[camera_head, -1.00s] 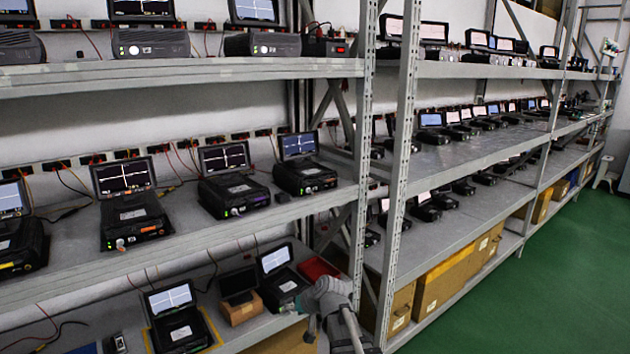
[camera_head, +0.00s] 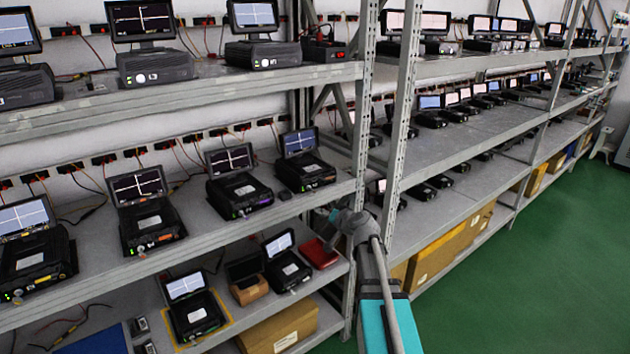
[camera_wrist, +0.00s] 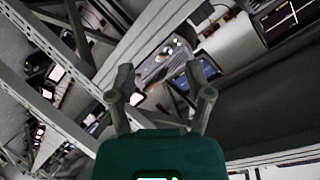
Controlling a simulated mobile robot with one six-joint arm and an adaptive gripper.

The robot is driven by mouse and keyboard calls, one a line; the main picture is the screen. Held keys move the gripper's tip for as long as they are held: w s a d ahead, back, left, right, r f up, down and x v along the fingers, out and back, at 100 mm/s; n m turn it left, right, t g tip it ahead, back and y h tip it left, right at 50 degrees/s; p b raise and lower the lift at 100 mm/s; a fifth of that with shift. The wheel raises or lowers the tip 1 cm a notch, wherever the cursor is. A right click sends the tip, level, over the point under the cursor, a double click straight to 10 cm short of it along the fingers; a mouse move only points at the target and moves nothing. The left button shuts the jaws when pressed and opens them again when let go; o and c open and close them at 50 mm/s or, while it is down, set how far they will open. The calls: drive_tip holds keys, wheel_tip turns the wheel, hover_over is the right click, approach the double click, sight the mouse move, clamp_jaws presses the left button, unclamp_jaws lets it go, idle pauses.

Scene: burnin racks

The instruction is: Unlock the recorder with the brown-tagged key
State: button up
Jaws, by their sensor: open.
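Several black recorders with raised screens stand on the shelves; I cannot tell which one the task means. One recorder (camera_head: 194,314) sits inside a yellow outline on the lower shelf, and another recorder (camera_head: 289,270) stands to its right. No brown-tagged key can be made out. My gripper (camera_wrist: 163,88) is open in the wrist view, with nothing seen between its fingers. Shelving and devices show beyond it. In the head view my arm reaches up in front of the rack post, and the fingers are not clear there.
A red tray (camera_head: 319,254) and a brown box (camera_head: 249,289) are on the lower shelf. A blue mat (camera_head: 95,341) lies at its left. Rack posts (camera_head: 399,130) stand close to my arm. The green floor (camera_head: 540,270) at right is clear.

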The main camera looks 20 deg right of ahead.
sight(310, 187)
drive_tip(key=shift+m+t+h, duration=0.4)
drive_tip(key=shift+m, duration=0.1)
drive_tip(key=d+r, duration=0.1)
drive_tip(key=d+r+p, duration=0.1)
drive_tip(key=r, duration=0.1)
drive_tip(key=d+r+p, duration=0.1)
drive_tip(key=shift+w+d+r, duration=0.1)
drive_tip(key=shift+w+r, duration=0.1)
drive_tip(key=shift+w, duration=0.15)
drive_tip(key=shift+w+f, duration=0.1)
drive_tip(key=shift+w, duration=0.05)
drive_tip(key=b+x, duration=0.4)
drive_tip(key=x, duration=0.9)
drive_tip(key=shift+w, duration=0.25)
clamp_jaws()
